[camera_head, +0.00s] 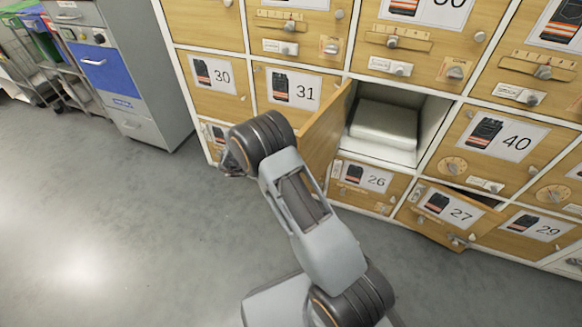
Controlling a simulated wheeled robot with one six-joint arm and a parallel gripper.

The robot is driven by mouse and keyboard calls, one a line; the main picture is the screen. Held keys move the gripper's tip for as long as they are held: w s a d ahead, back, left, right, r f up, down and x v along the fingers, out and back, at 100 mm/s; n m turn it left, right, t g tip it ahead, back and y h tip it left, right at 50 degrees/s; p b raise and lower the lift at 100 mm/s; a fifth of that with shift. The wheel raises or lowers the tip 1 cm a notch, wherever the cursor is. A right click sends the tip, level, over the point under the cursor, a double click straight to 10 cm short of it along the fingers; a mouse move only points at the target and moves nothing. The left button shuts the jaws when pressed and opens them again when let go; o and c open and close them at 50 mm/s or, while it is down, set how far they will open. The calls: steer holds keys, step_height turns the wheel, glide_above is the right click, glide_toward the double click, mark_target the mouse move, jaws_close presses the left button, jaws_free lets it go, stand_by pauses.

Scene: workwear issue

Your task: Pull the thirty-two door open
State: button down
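A wooden door (324,132) stands swung outward to the left, just right of door 31. Its inner face is toward me and its number is hidden, so I cannot read whether it is thirty-two. Behind it the white compartment (426,119) is open, with a pale folded bundle (385,124) inside. My gripper (231,165) is at the left, beyond the wrist, in front of the lower left lockers. It is left of the open door and appears apart from it. The wrist hides much of it, so its fingers are unclear.
Door 31 (294,88) and door 30 (213,75) are closed at the left. Door 27 (446,207) below stands ajar; doors 26 (370,180) and 40 (500,137) are closed. A grey cabinet (121,68) stands at left. The floor (110,220) in front is clear.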

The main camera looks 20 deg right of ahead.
steer(key=shift+d, duration=0.1)
stand_by(0.3)
steer(key=c, duration=1.2)
jaws_free()
steer(key=shift+d, duration=0.15)
steer(key=shift+o, duration=1.2)
steer(key=shift+a, duration=0.2)
steer(key=shift+w, duration=0.1)
